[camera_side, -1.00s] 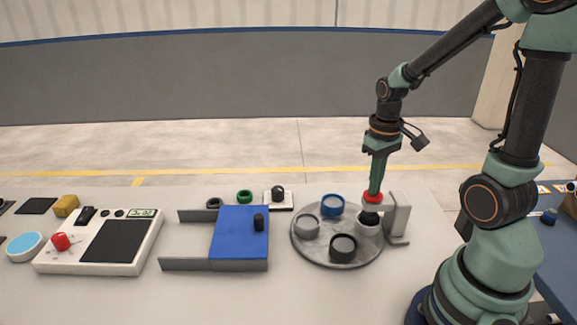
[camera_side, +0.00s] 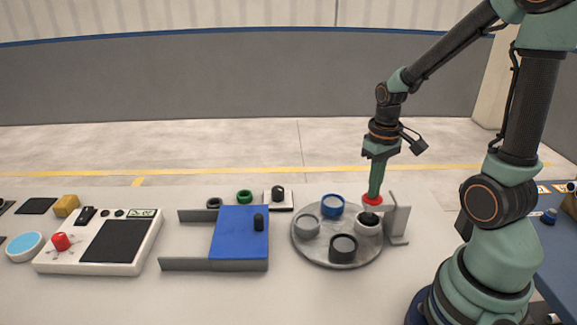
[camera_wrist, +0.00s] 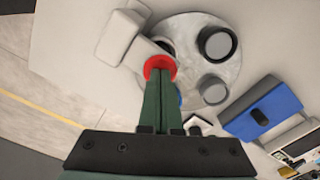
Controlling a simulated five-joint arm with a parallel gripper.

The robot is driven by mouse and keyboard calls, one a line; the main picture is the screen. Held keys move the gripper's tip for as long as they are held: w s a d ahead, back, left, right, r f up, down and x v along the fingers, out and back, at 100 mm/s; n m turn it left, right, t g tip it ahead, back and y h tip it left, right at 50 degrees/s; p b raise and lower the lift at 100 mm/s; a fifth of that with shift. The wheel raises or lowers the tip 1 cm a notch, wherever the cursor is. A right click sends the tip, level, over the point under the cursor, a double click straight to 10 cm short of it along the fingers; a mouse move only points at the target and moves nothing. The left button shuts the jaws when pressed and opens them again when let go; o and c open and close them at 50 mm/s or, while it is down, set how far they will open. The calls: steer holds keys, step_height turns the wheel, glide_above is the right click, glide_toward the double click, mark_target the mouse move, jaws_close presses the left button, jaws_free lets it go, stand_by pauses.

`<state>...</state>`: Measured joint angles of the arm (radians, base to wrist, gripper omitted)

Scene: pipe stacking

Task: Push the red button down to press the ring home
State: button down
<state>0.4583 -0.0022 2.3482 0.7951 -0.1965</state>
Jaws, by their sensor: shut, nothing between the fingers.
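My gripper (camera_side: 375,196) is shut, with its fingertips down on the red button (camera_side: 372,200). The wrist view shows the closed fingers (camera_wrist: 159,78) over the red button (camera_wrist: 160,66). The button belongs to the grey press stand (camera_side: 399,215) at the right edge of the round grey turntable (camera_side: 340,261). A black plunger end (camera_side: 370,218) under the button meets the light grey ring (camera_side: 367,230) on the turntable. How deep the plunger sits in that ring cannot be told.
The turntable also carries a blue ring (camera_side: 332,206), a grey ring (camera_side: 307,229) and a dark ring (camera_side: 343,248). A blue sliding block (camera_side: 238,235) between grey rails lies to the left. A white control panel (camera_side: 130,225) stands further left.

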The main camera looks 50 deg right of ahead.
steer(key=shift+r, duration=3.5)
steer(key=w+a+r+n+t, duration=0.1)
steer(key=a+r+t, duration=0.1)
steer(key=a, duration=0.4)
steer(key=w+a+r+n+t, duration=0.1)
steer(key=a+r+n+t, duration=0.1)
steer(key=a, duration=0.5)
step_height(320, 180, up, 3)
steer(key=shift+f+t, duration=0.15)
steer(key=shift+t, duration=0.65)
